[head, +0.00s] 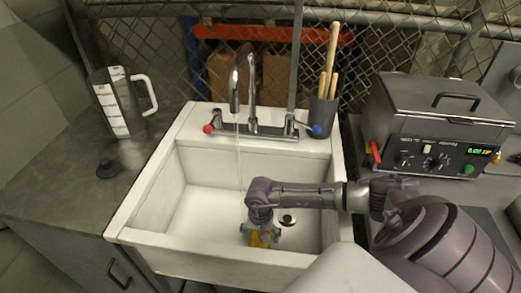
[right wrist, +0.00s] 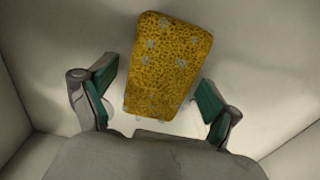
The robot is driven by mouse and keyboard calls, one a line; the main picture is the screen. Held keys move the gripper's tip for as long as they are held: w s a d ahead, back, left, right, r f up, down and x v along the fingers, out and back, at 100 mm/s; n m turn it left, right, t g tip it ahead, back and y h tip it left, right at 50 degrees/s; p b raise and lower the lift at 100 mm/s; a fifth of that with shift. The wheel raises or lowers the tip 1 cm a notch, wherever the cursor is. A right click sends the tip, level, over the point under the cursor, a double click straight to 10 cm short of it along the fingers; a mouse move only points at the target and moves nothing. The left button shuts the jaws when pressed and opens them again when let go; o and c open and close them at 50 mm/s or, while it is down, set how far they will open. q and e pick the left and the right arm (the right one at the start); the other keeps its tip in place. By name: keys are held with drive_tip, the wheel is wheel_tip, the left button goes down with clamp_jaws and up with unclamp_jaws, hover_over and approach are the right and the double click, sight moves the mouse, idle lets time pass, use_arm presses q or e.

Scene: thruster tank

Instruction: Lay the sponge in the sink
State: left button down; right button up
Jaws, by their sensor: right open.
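The yellow sponge (right wrist: 168,65) lies in the white sink (head: 183,258), on its bottom as far as I can tell. In the head view only a bit of the sponge (head: 259,241) shows under my right gripper (head: 258,235). My right gripper reaches down into the basin. In the right wrist view its two green-padded fingers (right wrist: 155,92) stand apart, one on each side of the sponge's near end, with gaps between them and the sponge. My left gripper is not in view.
The faucet (head: 252,92) stands at the sink's back edge and a thin stream of water falls into the basin. A measuring jug (head: 113,108) stands on the left counter. A grey cup with wooden sticks (head: 322,112) and a water bath (head: 437,125) are on the right. The basin's left side is clear.

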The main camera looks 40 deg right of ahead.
wheel_tip(320, 180, up, 12)
drive_tip(key=shift+r, duration=0.15)
idle(0.5)
idle(0.3)
